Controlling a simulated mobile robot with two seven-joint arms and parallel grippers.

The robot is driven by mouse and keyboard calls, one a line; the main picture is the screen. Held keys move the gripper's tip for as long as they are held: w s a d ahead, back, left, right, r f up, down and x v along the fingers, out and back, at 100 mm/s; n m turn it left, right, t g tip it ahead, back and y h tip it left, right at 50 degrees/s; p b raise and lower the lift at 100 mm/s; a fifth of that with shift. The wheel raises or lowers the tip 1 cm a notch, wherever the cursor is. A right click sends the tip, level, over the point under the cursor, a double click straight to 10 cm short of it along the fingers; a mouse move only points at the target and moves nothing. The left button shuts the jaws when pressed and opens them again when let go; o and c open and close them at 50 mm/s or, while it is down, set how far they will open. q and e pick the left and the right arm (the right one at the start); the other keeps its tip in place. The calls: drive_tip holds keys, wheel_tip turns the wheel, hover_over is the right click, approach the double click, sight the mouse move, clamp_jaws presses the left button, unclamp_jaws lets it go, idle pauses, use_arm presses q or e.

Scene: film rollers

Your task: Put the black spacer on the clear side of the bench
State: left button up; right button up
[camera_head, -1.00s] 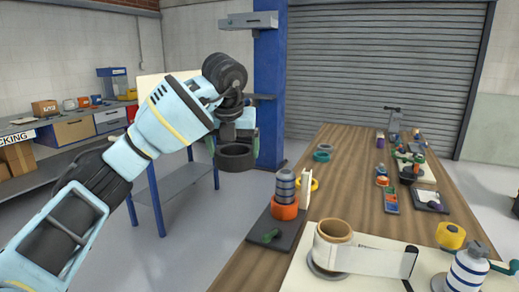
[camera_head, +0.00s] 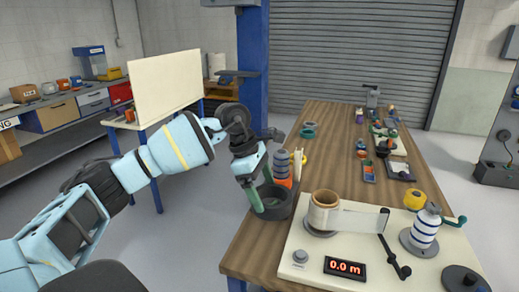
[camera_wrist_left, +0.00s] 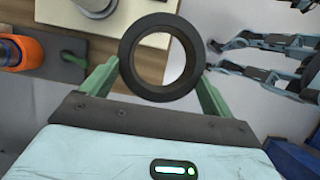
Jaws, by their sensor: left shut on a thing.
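The black spacer (camera_head: 280,211) is a thick dark ring. My left gripper (camera_head: 268,203) is shut on it, with its green fingers at the ring's outer sides. In the head view the ring overlaps the bench's left edge, and I cannot tell its height above it. The left wrist view shows the spacer (camera_wrist_left: 130,75) between the fingertips (camera_wrist_left: 162,72), with pale grey seen through its hole. The wooden bench (camera_head: 335,125) has bare wood along its far left part. Parts of what looks like my right gripper (camera_wrist_left: 262,58) show in the left wrist view, its jaw state unclear.
A grey ring stack on an orange base (camera_head: 283,165) stands just behind the spacer. A tape roll (camera_head: 323,212) and a 0.0 m display (camera_head: 345,268) sit on the near cream board (camera_head: 300,238). Several small parts lie along the right side. A teal ring (camera_head: 308,131) lies far left.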

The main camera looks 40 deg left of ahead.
use_arm(q)
drive_tip(key=s+d+f+m+g+y, duration=0.2)
drive_tip(key=s+d+f+m, duration=0.4)
drive_tip(key=s+f+m, duration=0.3)
drive_tip(key=s+d+f+m+g+y, duration=0.2)
drive_tip(key=s+d+f+m, duration=0.4)
drive_tip(key=s+f+m, duration=0.3)
wheel_tip(320, 180, down, 5)
drive_tip(key=m+g, duration=0.1)
drive_tip(key=m, duration=0.2)
drive_tip(key=shift+f+m+g, duration=0.15)
drive_tip(key=shift+m+g, duration=0.15)
drive_tip(key=shift+g, duration=0.1)
use_arm(e)
drive_tip(key=shift+s+d+f, duration=0.2)
drive_tip(key=shift+s+f, duration=0.65)
drive_tip(key=shift+s, duration=0.2)
use_arm(q)
drive_tip(key=shift+a, duration=0.1)
use_arm(e)
drive_tip(key=shift+a, duration=0.1)
